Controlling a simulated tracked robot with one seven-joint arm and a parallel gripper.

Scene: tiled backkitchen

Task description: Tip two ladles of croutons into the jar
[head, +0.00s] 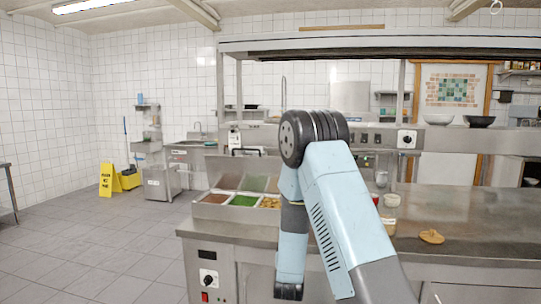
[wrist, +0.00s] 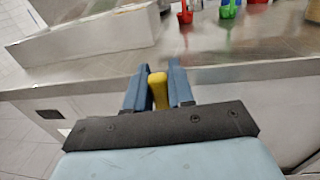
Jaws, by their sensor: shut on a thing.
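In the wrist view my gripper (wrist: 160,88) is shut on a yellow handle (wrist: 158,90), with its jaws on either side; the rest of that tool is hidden. The jaws are in front of the counter's edge. In the head view my arm bends down in the middle and the gripper cannot be seen. The topping bins (head: 211,212) hold brown-red, green and tan pieces; the tan croutons (head: 270,202) are in the right-hand bin, partly covered by my arm. A small pale jar (head: 391,201) stands on the counter right of my arm.
A tan-brown flat item (head: 432,237) lies on the steel counter (head: 480,215). Red (wrist: 185,14) and green (wrist: 228,10) items stand at the top of the wrist view. An overhead shelf (head: 380,42) spans the counter. A yellow floor sign (head: 107,180) is far left.

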